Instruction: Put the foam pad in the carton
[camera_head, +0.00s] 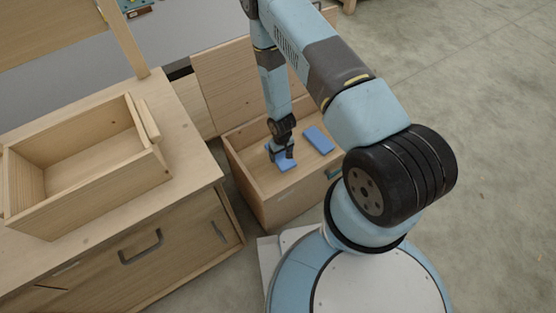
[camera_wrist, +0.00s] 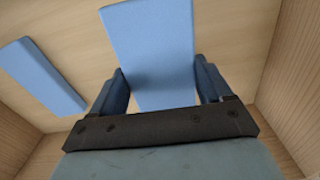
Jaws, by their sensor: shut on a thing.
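My gripper (camera_head: 284,151) reaches down into an open wooden box (camera_head: 262,197) on the floor. It is shut on a blue foam pad (camera_head: 287,165), low inside this box. In the wrist view the held pad (camera_wrist: 150,45) lies between the two fingers of my gripper (camera_wrist: 160,82) and extends beyond them. I cannot tell whether it touches the box floor. A second blue pad (camera_head: 319,139) lies flat on the box floor to the right, apart from my gripper; it also shows in the wrist view (camera_wrist: 42,76). Nothing in view is clearly a cardboard carton.
A wooden cabinet (camera_head: 196,228) stands left of the floor box. An empty open wooden tray-like box (camera_head: 110,204) sits on its top. An upright wooden panel (camera_head: 222,82) stands at the back of the floor box. Bare floor (camera_head: 480,100) is clear at the right.

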